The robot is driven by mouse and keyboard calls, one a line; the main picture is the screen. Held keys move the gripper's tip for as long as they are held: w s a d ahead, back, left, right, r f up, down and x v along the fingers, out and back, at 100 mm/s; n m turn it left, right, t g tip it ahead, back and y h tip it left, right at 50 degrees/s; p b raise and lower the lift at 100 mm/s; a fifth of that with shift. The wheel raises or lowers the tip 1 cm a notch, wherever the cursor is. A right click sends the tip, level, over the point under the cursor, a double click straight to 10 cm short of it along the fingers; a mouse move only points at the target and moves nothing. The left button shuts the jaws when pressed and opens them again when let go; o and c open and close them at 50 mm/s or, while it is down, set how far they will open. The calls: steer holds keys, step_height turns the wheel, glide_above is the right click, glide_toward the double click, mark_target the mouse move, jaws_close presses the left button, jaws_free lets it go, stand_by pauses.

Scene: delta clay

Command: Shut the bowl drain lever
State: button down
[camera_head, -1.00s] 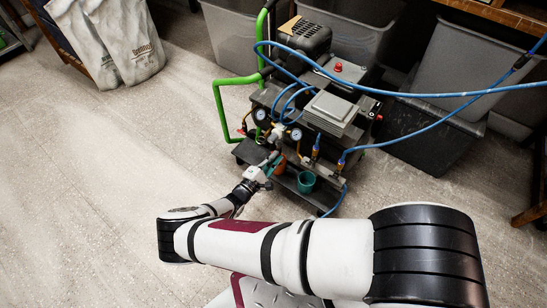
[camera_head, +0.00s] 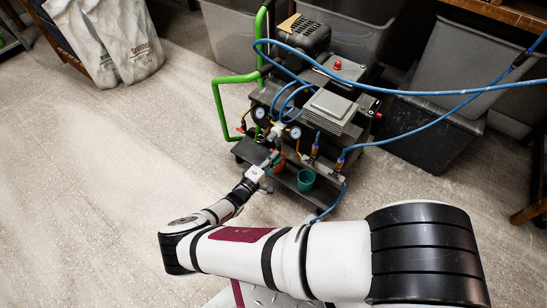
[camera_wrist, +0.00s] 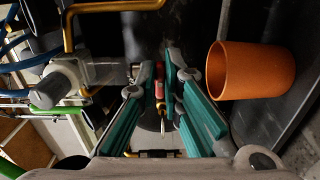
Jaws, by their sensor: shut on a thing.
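The drain lever shows in the wrist view as a small red piece (camera_wrist: 159,84) between my two teal-padded fingertips. Its exact angle is hard to tell. My gripper (camera_wrist: 160,75) is closed around it. In the head view my gripper (camera_head: 270,160) reaches the front left of the compressor cart, below the gauges. The lever is too small and covered there to make out. A clear filter bowl (camera_wrist: 100,71) with a grey-white fitting shows left of the fingers in the wrist view.
An orange cup (camera_wrist: 252,71) stands close to the right finger.

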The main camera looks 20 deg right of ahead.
steer(key=shift+f, duration=0.1)
steer(key=c, duration=1.7)
jaws_free()
steer(key=shift+a, duration=0.1)
steer(key=v, duration=1.2)
